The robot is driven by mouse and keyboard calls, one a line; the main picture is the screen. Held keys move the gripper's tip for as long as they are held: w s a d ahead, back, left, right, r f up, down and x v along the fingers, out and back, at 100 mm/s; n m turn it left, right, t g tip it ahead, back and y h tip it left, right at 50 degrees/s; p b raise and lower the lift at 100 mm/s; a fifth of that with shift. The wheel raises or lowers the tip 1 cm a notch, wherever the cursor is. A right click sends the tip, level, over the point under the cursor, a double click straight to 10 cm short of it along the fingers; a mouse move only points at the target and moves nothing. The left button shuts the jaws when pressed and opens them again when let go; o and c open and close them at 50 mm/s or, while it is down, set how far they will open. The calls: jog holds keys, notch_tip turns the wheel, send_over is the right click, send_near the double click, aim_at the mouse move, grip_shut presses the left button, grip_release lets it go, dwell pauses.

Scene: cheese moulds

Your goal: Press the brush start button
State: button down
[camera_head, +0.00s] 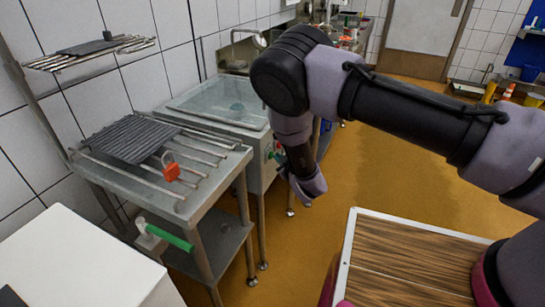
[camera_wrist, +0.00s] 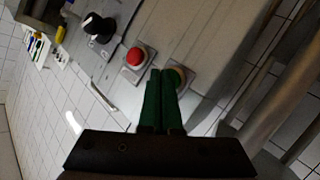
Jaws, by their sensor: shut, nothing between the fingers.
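In the wrist view, the green fingers of my gripper (camera_wrist: 161,72) are shut together and empty. Their tips are at a square plate with a yellowish button (camera_wrist: 181,75), which they partly hide; I cannot tell whether they touch it. A red button (camera_wrist: 135,58) on its own plate sits just left of the fingertips. A black knob (camera_wrist: 100,26) is further up and left on the same grey panel (camera_wrist: 150,22). No label is readable. In the head view, my arm reaches down to the front side of the steel washing basin (camera_head: 252,142), and my fingers are mostly hidden there.
A steel rack table (camera_head: 222,167) stands left of the basin, with a dark slatted mat (camera_head: 125,138) and a red item (camera_head: 172,172) on it. A wood-topped surface (camera_head: 410,260) is near me; open floor lies beyond.

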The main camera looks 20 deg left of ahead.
jog(key=shift+a, duration=0.25)
dwell(0.5)
jog(key=shift+d, duration=0.9)
jog(key=d, duration=0.5)
jog(key=shift+s, duration=0.25)
dwell(0.4)
